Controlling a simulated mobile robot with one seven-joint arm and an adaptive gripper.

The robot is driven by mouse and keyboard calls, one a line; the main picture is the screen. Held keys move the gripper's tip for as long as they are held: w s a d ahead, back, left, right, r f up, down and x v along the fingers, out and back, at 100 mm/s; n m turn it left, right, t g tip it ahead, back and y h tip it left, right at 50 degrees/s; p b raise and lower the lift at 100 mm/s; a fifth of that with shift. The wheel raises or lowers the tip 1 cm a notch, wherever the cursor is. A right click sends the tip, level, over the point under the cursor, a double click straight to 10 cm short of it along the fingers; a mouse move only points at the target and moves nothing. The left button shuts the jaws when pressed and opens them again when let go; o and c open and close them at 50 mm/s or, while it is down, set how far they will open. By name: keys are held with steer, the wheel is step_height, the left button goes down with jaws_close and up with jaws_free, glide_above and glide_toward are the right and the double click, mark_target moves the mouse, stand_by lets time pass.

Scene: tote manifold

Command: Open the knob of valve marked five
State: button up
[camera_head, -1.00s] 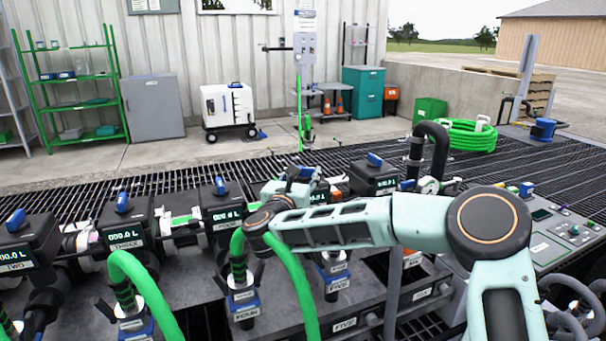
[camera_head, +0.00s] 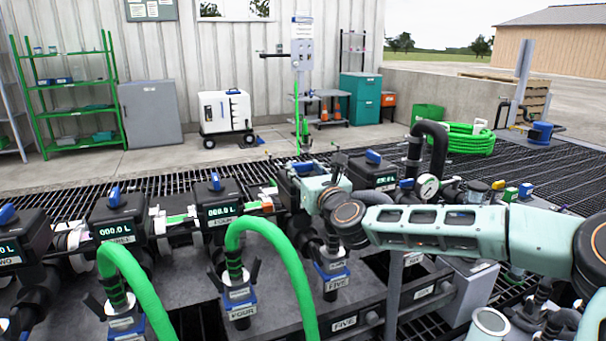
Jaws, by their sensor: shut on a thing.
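The valve marked five is a dark block (camera_head: 290,189) with a blue knob (camera_head: 306,168) on top, in the row between the four and six blocks. My gripper (camera_head: 305,175) is down on this knob and shut on it. My wrist and fingers hide most of the knob and the block's front, so the knob's angle cannot be read. Below it, a blue-collared coupling (camera_head: 333,268) is labelled FIVE, and so is a plate (camera_head: 345,322) on the front edge. No green hose shows on that coupling.
Blocks three (camera_head: 118,222) and four (camera_head: 219,205) stand to the left, block six (camera_head: 374,172) to the right, each with a blue knob. Green hoses (camera_head: 290,262) arch up from couplings in front. A black pipe (camera_head: 437,145) and gauge (camera_head: 428,187) stand beyond my arm.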

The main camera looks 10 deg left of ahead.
steer(key=shift+n+g+y, duration=0.4)
steer(key=shift+n+y, duration=0.1)
steer(key=shift+y, duration=0.1)
steer(key=o, duration=1.2)
steer(key=shift+c, duration=0.2)
steer(key=v, duration=1.2)
